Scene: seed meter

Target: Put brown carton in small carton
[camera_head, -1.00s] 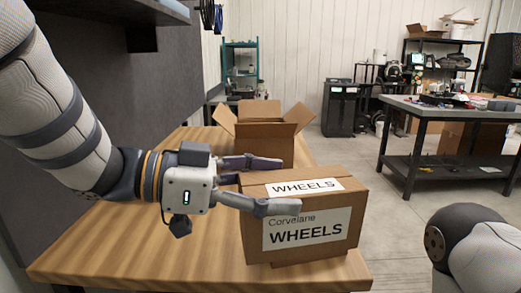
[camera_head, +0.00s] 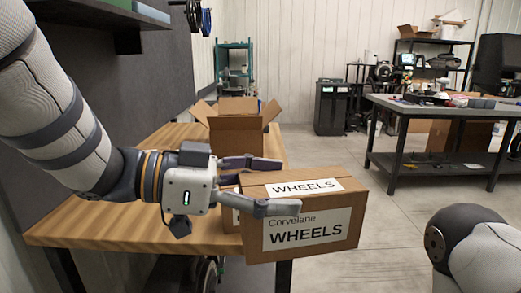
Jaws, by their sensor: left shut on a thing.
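The brown carton (camera_head: 345,233) has white labels reading WHEELS on its top and front. My left gripper (camera_head: 288,186) is shut on it from the left, one finger across its front and the other behind its top. The carton is held near the table's right edge, with its right part beyond the edge. The small carton (camera_head: 236,137) stands open on the table behind it, flaps spread, its inside mostly hidden. My right gripper is out of view; only part of my right arm shows at bottom right.
The wooden table (camera_head: 110,222) is clear at left. Another brown surface with a white label (camera_head: 236,218) shows partly behind the held carton. A grey wall panel and shelf stand at left. A workbench (camera_head: 450,109) stands at right beyond open floor.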

